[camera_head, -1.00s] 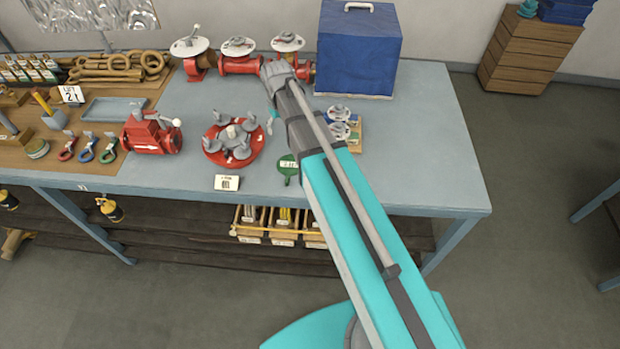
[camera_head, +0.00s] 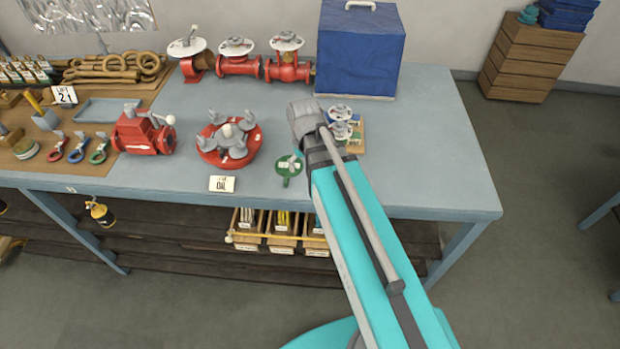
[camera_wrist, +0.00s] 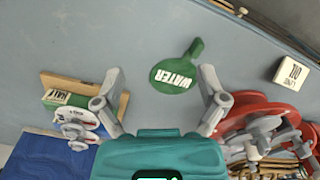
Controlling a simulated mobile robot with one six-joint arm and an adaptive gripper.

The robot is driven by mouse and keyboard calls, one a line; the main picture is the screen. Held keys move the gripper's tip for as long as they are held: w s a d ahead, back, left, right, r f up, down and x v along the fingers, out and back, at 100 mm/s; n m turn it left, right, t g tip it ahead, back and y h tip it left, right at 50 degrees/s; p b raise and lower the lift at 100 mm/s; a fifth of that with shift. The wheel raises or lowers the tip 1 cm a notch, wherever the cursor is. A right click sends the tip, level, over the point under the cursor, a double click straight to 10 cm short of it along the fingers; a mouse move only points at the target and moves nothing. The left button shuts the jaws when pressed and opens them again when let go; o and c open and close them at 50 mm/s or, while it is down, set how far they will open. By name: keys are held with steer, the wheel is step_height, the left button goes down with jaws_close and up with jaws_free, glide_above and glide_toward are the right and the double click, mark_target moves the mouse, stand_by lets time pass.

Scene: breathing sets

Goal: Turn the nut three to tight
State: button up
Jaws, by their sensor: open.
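A red round flange (camera_head: 230,147) with several grey winged nuts (camera_head: 217,116) around a pale centre knob lies on the bench. In the wrist view the flange (camera_wrist: 262,105) shows at the right, with grey nuts (camera_wrist: 262,128) partly cut off by the frame edge. I cannot tell which nut is number three. My gripper (camera_wrist: 160,72) is open and empty, its fingers spread above the bench. A green tag marked WATER (camera_wrist: 176,75) lies beneath, between the fingertips in the wrist view. The right finger appears close to the flange's edge. In the head view my arm mostly hides the gripper.
A red valve (camera_head: 144,133) stands left of the flange, and an OIL card (camera_head: 222,184) lies in front. A wooden block with small handwheels (camera_head: 341,122) is at right. Red valves (camera_head: 237,62) and a blue box (camera_head: 357,50) stand behind. Bare bench (camera_head: 430,150) lies at right.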

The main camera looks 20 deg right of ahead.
steer(key=shift+s+d+f+b, duration=0.2)
steer(key=shift+s+f+b, duration=0.1)
steer(key=shift+s+f, duration=0.25)
steer(key=shift+s+d+f+b, duration=0.2)
steer(key=shift+s+f+b, duration=0.1)
steer(key=shift+s, duration=0.45)
steer(key=s, duration=0.2)
steer(key=shift+s+d+f+m, duration=0.25)
steer(key=shift+s+d+m, duration=0.1)
steer(key=shift+m, duration=0.05)
steer(key=shift+w+f+b, duration=0.2)
steer(key=shift+f+b, duration=0.35)
steer(key=shift+b, duration=0.2)
steer(key=shift+r, duration=0.1)
